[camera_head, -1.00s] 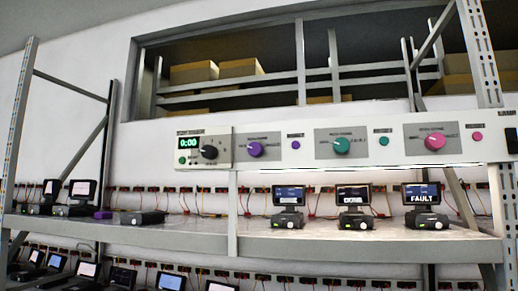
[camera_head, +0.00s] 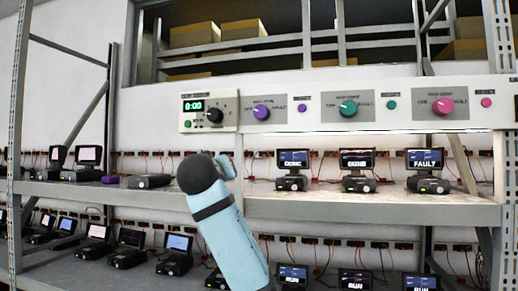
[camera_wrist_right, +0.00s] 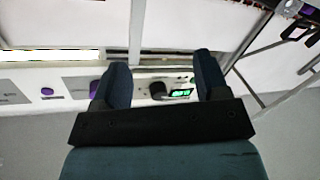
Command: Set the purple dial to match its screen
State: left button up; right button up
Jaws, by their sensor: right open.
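The purple dial (camera_head: 262,112) sits on a grey plate on the white control panel. Its small white mark is too blurred to read. A purple button (camera_head: 302,108) is just right of it. Below on the shelf, the leftmost lit screen (camera_head: 293,158) appears to read DONE. In the right wrist view my right gripper (camera_wrist_right: 160,62) is open and empty, facing the panel upside down. The black timer dial (camera_wrist_right: 156,90) and green display (camera_wrist_right: 180,93) show between its fingers. The purple dial (camera_wrist_right: 96,88) is partly hidden by one finger. My left gripper is not in view.
Right along the panel are a teal dial (camera_head: 348,107) and a pink dial (camera_head: 443,106). A second screen (camera_head: 357,159) and a FAULT screen (camera_head: 425,159) stand on the upper shelf (camera_head: 400,208). My blue arm crosses the shelf's front edge.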

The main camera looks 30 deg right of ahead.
aim_at(260, 111)
jog(key=s+d+r+m+g+h, duration=0.1)
jog(key=s+r+m+h, duration=0.1)
jog(key=s+r, duration=0.45)
jog(key=s+d+r+m+g+h, duration=0.1)
jog(key=s+r+m, duration=0.2)
jog(key=r, duration=0.7)
jog(key=p+x, duration=0.4)
jog(key=x, duration=0.9)
jog(key=shift+w+p, duration=0.15)
jog(key=shift+p, duration=0.25)
jog(key=shift+w+d, duration=0.35)
jog(key=shift+w, duration=0.05)
jog(key=shift+c, duration=1.1)
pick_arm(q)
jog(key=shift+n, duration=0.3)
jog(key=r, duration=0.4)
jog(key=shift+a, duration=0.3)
pick_arm(e)
jog(key=c, duration=0.7)
